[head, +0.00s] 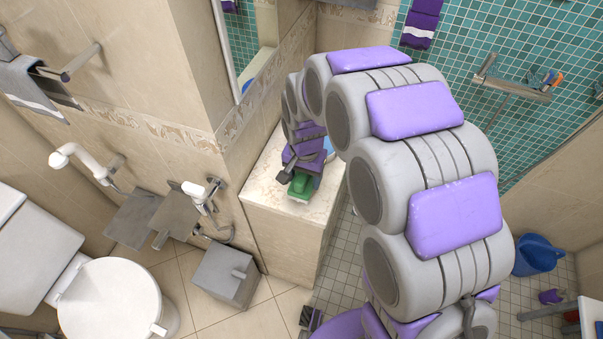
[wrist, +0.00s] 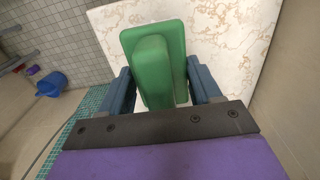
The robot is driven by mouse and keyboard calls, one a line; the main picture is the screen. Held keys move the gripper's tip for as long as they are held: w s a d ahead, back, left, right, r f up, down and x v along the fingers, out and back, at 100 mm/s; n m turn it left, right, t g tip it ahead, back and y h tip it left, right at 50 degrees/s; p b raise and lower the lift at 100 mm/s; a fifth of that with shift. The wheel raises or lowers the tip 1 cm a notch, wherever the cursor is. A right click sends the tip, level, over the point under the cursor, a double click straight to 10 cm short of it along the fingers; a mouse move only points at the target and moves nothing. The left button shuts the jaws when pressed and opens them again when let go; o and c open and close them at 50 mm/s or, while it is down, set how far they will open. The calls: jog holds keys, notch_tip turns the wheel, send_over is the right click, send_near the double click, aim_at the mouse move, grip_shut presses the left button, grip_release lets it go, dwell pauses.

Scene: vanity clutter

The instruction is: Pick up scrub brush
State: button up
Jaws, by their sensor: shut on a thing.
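The scrub brush (head: 301,186) is green and sits at the front end of the cream marble counter (head: 262,187) in the head view. In the wrist view the brush (wrist: 155,62) shows as a green block with a raised grip, over the marble top (wrist: 225,38). My gripper (head: 300,175) reaches down over it. In the wrist view the blue fingers of my gripper (wrist: 162,85) stand on both sides of the brush, shut on it. I cannot tell whether the brush touches the counter or is just above it.
A light-blue thing (head: 328,147) lies behind my gripper, partly hidden. The counter meets the tiled wall and mirror (head: 255,40) on the left. A grey bin (head: 226,277) and toilet (head: 115,300) stand lower left. A blue bucket (head: 537,255) stands on the floor at right.

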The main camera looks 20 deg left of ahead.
jog(key=s+d+r+p, duration=0.1)
jog(key=s+d+p, duration=0.1)
jog(key=s+d, duration=0.7)
jog(key=s, duration=0.2)
jog(key=shift+s+r, duration=0.15)
jog(key=shift+s, duration=0.2)
jog(key=shift+d, duration=0.1)
